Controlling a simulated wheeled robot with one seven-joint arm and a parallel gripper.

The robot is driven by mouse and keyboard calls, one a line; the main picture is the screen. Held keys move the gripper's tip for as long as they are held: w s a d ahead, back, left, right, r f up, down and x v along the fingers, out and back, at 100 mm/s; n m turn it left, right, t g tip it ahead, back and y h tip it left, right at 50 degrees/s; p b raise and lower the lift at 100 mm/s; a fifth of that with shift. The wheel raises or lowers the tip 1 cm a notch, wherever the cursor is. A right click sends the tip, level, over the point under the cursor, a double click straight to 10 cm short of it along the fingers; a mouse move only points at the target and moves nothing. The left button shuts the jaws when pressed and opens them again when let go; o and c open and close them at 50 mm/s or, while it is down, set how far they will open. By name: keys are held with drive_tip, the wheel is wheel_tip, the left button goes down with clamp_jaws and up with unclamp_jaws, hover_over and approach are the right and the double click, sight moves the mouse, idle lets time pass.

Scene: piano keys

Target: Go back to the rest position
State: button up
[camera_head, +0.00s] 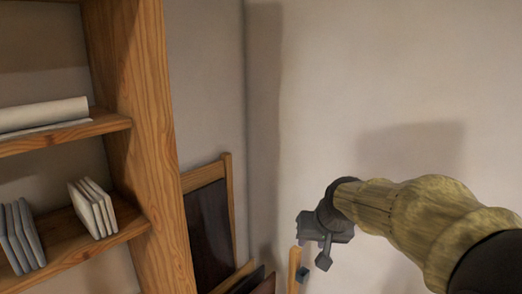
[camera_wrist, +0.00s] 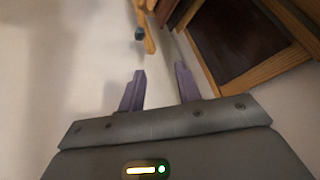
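My gripper (camera_head: 321,249) is at the end of my arm, in the lower right of the head view, in front of a bare wall. In the wrist view my gripper (camera_wrist: 160,88) shows two purple-grey fingers spread apart. Nothing is between the fingers, so it is open and empty. No piano keys show in either view.
A wooden shelf (camera_head: 147,120) with white books (camera_head: 93,208) and a paper roll (camera_head: 42,115) stands at the left. A framed dark panel (camera_head: 209,222) leans in the corner. A wooden post (camera_head: 294,268) stands close below my gripper. The wall (camera_head: 360,70) is bare at the right.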

drive_tip(key=s+d+f+g+h, duration=0.1)
drive_tip(key=s+d+f+g, duration=0.2)
drive_tip(key=s+f, duration=1.3)
drive_tip(key=shift+f+g+h+b, duration=0.3)
drive_tip(key=shift+f+b, duration=0.05)
drive_tip(key=shift+f, duration=0.2)
drive_tip(key=shift+d, duration=0.1)
